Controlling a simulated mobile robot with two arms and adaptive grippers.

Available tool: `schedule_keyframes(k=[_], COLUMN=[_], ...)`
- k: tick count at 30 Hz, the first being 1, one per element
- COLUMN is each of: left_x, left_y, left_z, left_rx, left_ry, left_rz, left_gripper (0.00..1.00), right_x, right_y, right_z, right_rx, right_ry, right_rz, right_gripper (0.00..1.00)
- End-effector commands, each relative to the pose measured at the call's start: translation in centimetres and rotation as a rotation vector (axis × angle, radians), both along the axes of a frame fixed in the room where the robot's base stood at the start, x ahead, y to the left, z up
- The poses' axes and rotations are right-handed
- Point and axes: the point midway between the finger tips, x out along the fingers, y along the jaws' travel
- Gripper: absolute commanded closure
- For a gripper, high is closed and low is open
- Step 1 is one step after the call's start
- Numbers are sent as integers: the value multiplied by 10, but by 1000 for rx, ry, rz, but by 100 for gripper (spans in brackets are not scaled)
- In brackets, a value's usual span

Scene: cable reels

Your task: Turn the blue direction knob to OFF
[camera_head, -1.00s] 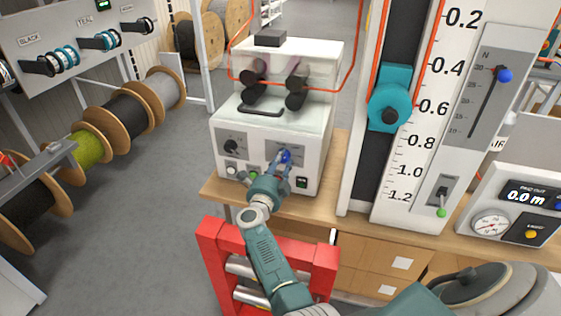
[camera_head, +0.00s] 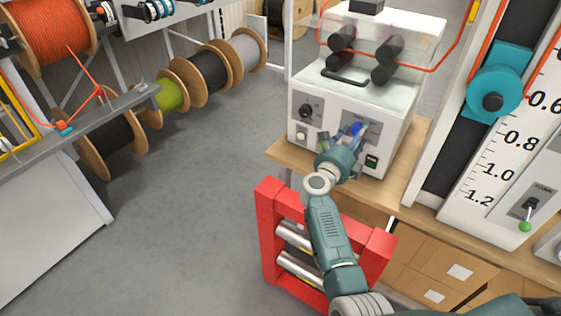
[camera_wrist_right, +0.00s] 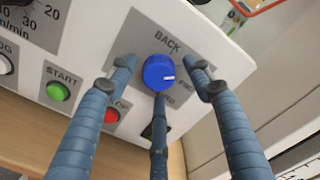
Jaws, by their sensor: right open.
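The blue direction knob (camera_wrist_right: 157,72) is on the grey front panel of the white machine (camera_head: 330,92). It also shows small in the head view (camera_head: 356,128), partly covered by my fingers. Its white mark points right in the wrist view. BACK is printed above it; the labels to its right and below are partly hidden by my fingers. My right gripper (camera_wrist_right: 161,85) is open, with two fingers on either side of the knob and a third just below it. I cannot tell whether any finger touches it. My left gripper is not in view.
A green START button (camera_wrist_right: 58,91) and a red button (camera_wrist_right: 111,116) sit left of the knob, close to my fingers. A red roller frame (camera_head: 268,225) stands below my right arm. Cable reels (camera_head: 210,75) line the left; the floor between is clear.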

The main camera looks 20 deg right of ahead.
Motion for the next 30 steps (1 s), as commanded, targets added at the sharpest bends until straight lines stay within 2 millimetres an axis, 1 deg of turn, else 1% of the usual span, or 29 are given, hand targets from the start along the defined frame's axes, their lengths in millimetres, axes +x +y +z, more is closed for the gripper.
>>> schedule_keyframes(k=[1, 6, 10, 15, 20, 21, 26, 30], left_x=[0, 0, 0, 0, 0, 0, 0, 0], left_y=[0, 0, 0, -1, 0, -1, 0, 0], left_z=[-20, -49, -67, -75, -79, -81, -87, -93], left_rx=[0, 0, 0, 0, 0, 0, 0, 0], left_ry=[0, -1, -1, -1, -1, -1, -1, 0], left_rz=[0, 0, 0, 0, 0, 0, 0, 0], left_gripper=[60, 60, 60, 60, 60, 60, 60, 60], right_x=[0, 1, 1, 2, 2, -4, -22, -40], right_y=[0, 0, 0, 0, 1, 11, 32, 52], right_z=[-9, -9, -7, -2, -1, -4, -4, -5], right_rx=[65, 295, 455, 606, 711, 717, 716, 714], right_ry=[-83, -356, -542, -719, -840, -833, -832, -830], right_rz=[2, 3, 3, 3, 3, 3, 1, 1], right_gripper=[49, 49, 49, 49, 49, 49, 49, 49])
